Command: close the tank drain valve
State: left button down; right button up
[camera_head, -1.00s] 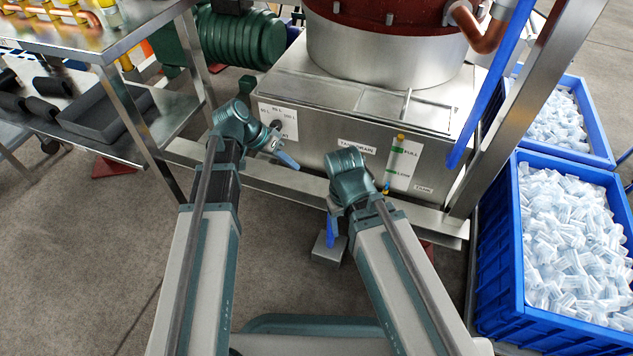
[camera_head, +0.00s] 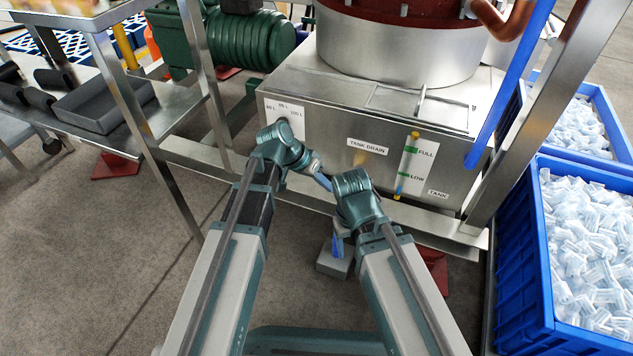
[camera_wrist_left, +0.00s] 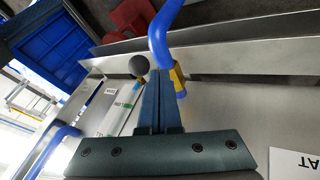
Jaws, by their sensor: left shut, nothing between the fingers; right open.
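My left gripper (camera_head: 322,181) is shut and empty in front of the tank, just below and left of that body. In the left wrist view the shut fingers (camera_wrist_left: 157,85) point at a brass fitting (camera_wrist_left: 178,78) with a blue curved tube (camera_wrist_left: 160,40). A dark round knob (camera_wrist_left: 138,65) shows to the left of the fingertips. I cannot tell whether the fingers touch any of these. My right gripper (camera_head: 338,228) is open, pointing down, partly hidden by its wrist.
A grey block (camera_head: 333,264) stands on the floor below my right gripper. The level gauge (camera_head: 407,163) is right of the drain. A steel rail (camera_head: 440,225) runs along the tank's front.

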pick_arm(q)
jog(key=shift+s+d+f, duration=0.1)
jog(key=shift+s+d, duration=0.1)
jog(key=shift+d, duration=0.25)
pick_arm(e)
jog(key=shift+f, duration=0.1)
pick_arm(q)
jog(key=shift+s, duration=0.1)
jog(key=shift+s+d+n, duration=0.15)
jog(key=shift+d+n, duration=0.1)
jog(key=shift+n, duration=0.15)
pick_arm(e)
jog(key=shift+d, duration=0.2)
